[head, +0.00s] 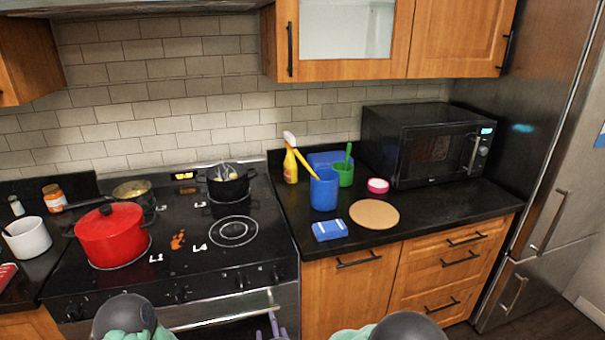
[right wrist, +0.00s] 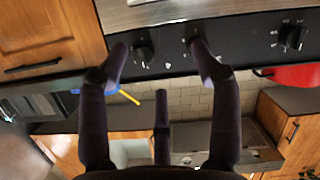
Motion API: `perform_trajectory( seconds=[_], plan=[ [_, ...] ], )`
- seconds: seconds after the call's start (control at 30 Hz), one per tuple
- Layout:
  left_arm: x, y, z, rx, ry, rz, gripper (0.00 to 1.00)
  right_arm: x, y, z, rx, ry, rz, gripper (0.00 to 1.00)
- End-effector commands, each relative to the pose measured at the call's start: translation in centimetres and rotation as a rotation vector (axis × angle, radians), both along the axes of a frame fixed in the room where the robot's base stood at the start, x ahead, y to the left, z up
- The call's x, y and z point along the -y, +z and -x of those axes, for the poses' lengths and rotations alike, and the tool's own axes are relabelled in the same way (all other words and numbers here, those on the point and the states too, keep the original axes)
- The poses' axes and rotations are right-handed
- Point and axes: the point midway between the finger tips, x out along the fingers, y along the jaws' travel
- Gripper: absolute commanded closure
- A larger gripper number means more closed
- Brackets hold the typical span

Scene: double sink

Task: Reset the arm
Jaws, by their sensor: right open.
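My right gripper (head: 272,328) shows only in part at the bottom edge of the head view, in front of the stove's front panel. In the right wrist view, which looks upside down, its dark purple fingers (right wrist: 160,62) are spread apart with nothing between them. Stove knobs and the front panel (right wrist: 235,48) show beyond them. The left gripper does not show in either view. Rounded grey and green parts of my arms show at the bottom of the head view.
The stove (head: 190,262) holds a red pot (head: 112,235) and a black pot (head: 228,182). On the right counter are a blue cup (head: 324,190), yellow spray bottle (head: 290,160), blue sponge (head: 330,231), round board (head: 374,214) and microwave (head: 430,145). A fridge (head: 530,200) stands at the right.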

Motion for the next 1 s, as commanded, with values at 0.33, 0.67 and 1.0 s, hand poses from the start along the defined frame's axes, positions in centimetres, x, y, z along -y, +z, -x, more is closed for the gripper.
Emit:
perform_trajectory(
  seconds=[0.33,0.67,1.0],
  plan=[
    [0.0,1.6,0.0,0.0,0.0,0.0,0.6,11.1,-14.8,6.7,-0.655,-0.178,-0.216,0.36],
    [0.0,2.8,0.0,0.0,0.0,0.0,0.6,17.4,-21.7,21.2,-1.248,-0.457,-0.454,0.36],
    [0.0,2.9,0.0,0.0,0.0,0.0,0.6,18.0,-22.1,24.8,-1.378,-0.526,-0.505,0.36]
  ],
)
